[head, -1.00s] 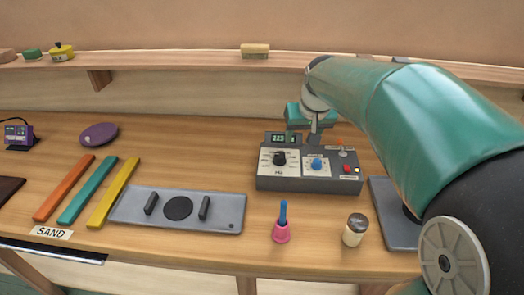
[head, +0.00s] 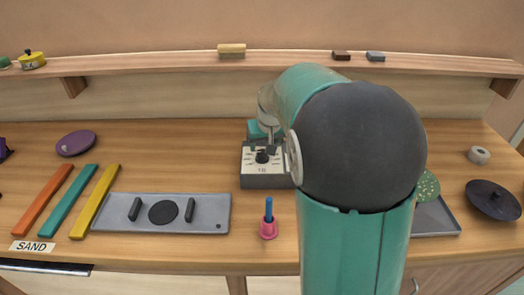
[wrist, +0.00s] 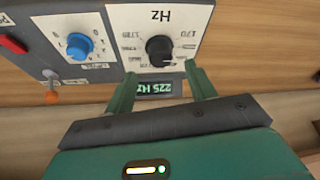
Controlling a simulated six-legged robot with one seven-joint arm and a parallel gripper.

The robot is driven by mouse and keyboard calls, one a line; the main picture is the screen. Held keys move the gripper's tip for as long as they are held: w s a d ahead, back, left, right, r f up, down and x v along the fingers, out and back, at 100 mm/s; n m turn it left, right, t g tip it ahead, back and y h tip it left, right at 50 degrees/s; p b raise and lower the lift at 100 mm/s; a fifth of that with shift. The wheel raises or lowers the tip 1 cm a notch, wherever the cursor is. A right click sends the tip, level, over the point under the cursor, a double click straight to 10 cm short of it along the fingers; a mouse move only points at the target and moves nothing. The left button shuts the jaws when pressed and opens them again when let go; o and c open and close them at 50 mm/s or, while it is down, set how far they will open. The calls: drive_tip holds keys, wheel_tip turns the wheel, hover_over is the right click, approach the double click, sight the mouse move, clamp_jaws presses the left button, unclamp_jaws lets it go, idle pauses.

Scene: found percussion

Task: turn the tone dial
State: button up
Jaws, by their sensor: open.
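The tone box (head: 264,181) stands on the bench, its right part hidden behind my arm in the head view. Its black dial (head: 262,157), marked Hz, also shows in the wrist view (wrist: 160,50), where the box appears upside down. The small display (wrist: 154,87) reads 225 Hz. A blue knob (wrist: 79,46) sits beside the black dial. My gripper (wrist: 160,70) is open and empty, with a green finger on each side of the display. The black dial lies just past the fingertips, about midway between them; I cannot tell whether they touch it.
A pink holder with a blue stick (head: 268,228) stands in front of the box. A grey tray (head: 218,202) with black parts lies to the left, by orange, teal and yellow bars (head: 95,202). A dark lid (head: 493,200) lies far right. A shelf (head: 150,68) runs behind.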

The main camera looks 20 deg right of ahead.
sight(262, 152)
drive_tip(key=x, duration=0.5)
drive_tip(key=c, duration=1)
drive_tip(key=shift+o, duration=0.2)
drive_tip(key=shift+a, duration=0.1)
drive_tip(key=shift+m, duration=0.3)
drive_tip(key=shift+a+m+g+h, duration=0.1)
drive_tip(key=shift+m+g+h, duration=0.35)
drive_tip(key=shift+m, duration=0.75)
drive_tip(key=shift+m+h, duration=0.65)
drive_tip(key=shift+m, duration=0.75)
